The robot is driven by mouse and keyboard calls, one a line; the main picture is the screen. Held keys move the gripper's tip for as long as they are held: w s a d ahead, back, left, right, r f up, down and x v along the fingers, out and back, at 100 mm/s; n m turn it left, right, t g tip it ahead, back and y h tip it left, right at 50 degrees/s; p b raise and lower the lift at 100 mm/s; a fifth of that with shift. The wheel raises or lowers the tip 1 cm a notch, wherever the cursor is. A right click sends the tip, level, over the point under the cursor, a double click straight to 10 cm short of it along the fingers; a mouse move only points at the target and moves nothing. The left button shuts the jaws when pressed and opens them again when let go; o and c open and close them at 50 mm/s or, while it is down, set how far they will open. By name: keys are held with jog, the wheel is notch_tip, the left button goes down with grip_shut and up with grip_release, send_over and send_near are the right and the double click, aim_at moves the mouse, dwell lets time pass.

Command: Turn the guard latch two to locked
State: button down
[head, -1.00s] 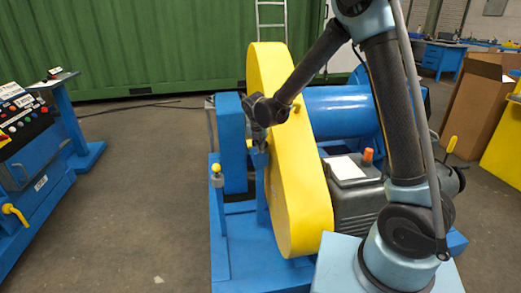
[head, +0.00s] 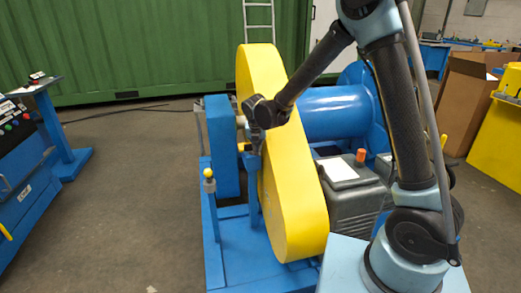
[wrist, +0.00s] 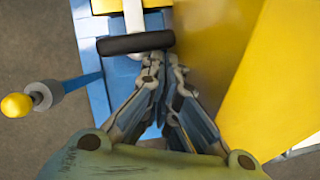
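The tall yellow guard (head: 290,185) stands upright on the blue machine. My gripper (wrist: 166,62) is beside its left face, and its two fingers converge to nearly touching tips. In the wrist view a dark rounded bar (wrist: 130,43) on a pale stem (wrist: 133,14) lies just beyond the fingertips. The bar's right end is close to them; I cannot tell whether they touch. This bar looks like a latch handle, but no label shows which latch it is. In the head view my wrist hides this spot. A small yellow part (head: 243,147) shows just left of it.
A post with a yellow knob (head: 208,173) stands at the left of the blue base; the knob also shows in the wrist view (wrist: 15,105). A blue upright block (head: 222,150) is left of my gripper. A control console (head: 25,165) stands further left, with clear floor between.

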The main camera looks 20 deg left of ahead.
jog(key=shift+w+r, duration=0.1)
jog(key=shift+w, duration=0.4)
jog(key=shift+d, duration=0.1)
jog(key=s+d+r, duration=0.4)
jog(key=s+r, duration=0.3)
jog(key=r, duration=0.2)
jog(key=shift+d, duration=0.2)
